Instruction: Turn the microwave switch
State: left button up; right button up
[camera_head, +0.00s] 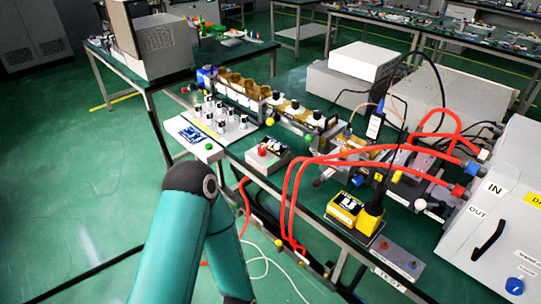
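I cannot tell for sure which control is the microwave switch. A grey cabinet (478,232) at the right edge bears IN and OUT labels, a black handle (488,241) and a blue knob (515,286) low on its front. A small grey panel (397,258) at the bench's front edge has a red and a blue control. A small box with a red button (262,150) sits further left on the bench. Neither of my grippers shows; only a bent teal arm of mine is in view at the lower middle, with its lower parts cut off by the frame.
A green bench (312,178) carries the waveguide line (290,108), a yellow meter (345,208) and a white board of small parts (205,133). Red hoses (289,200) loop over and below its front edge. Other benches stand behind. The green floor at left is open.

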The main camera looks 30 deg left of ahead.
aim_at(261, 150)
jog(key=u, duration=0.45)
jog(key=k, duration=0.95)
jog(key=u, duration=2.85)
jog(key=i, duration=0.1)
jog(key=z, duration=1.5)
jog(key=i, duration=1.4)
jog(key=z, duration=0.4)
jog(key=i, duration=1.1)
jog(key=z, duration=0.85)
jog(key=k, duration=0.65)
jog(key=z, duration=0.75)
jog(key=i, duration=0.05)
jog(key=u, duration=0.6)
